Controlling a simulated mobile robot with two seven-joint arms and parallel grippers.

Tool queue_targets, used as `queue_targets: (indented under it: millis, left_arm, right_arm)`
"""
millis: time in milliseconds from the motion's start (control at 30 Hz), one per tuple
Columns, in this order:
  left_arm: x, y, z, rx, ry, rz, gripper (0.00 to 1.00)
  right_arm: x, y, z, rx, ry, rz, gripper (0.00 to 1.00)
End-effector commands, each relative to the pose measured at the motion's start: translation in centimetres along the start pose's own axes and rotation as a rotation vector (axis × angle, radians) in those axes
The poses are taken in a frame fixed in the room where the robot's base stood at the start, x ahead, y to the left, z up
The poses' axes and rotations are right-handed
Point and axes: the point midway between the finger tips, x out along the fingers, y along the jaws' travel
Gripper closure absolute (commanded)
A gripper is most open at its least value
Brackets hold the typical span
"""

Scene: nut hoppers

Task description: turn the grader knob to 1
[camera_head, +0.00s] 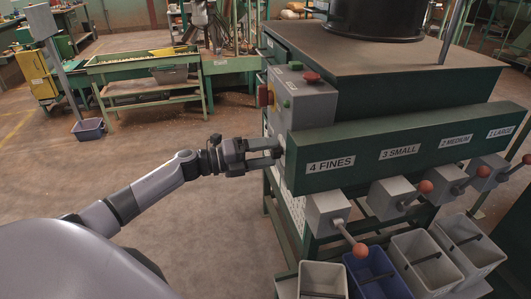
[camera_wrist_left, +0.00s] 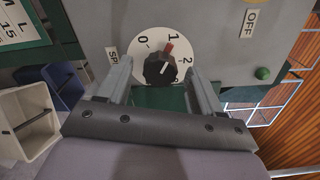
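The grader knob (camera_wrist_left: 160,69) is black with a red mark. It sits on a round white dial (camera_wrist_left: 146,42) numbered 0, 1, 2 and on, on a grey panel. The red mark is at the knob's edge, close to the 1. My left gripper (camera_wrist_left: 157,78) is open, with one finger on each side of the knob. I cannot tell whether either finger touches it. In the head view my left gripper (camera_head: 275,151) reaches the side of the grey control box (camera_head: 306,105), and the knob is hidden there. My right gripper is not in view.
The green grader (camera_head: 385,75) carries chutes labelled 4 FINES to 1 LARGE, with red-ball levers. Bins, including a blue one (camera_head: 385,280), stand below. The box has a red button (camera_head: 312,77). An OFF label (camera_wrist_left: 251,22) is near the dial.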

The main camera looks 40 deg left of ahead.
Motion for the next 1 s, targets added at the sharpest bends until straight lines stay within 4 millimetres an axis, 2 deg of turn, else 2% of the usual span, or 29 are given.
queue_targets:
  millis: [367,800,1000]
  left_arm:
    - [-0.7,0.1,0.0,0.001,-0.001,0.002,0.35]
    - [-6.0,0.2,-0.1,0.000,-0.001,0.003,0.35]
    - [-7.1,0.0,0.0,0.001,0.001,0.001,0.35]
  right_arm:
    - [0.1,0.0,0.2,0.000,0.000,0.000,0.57]
    - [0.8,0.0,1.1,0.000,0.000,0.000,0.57]
    - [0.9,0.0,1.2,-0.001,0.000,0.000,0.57]
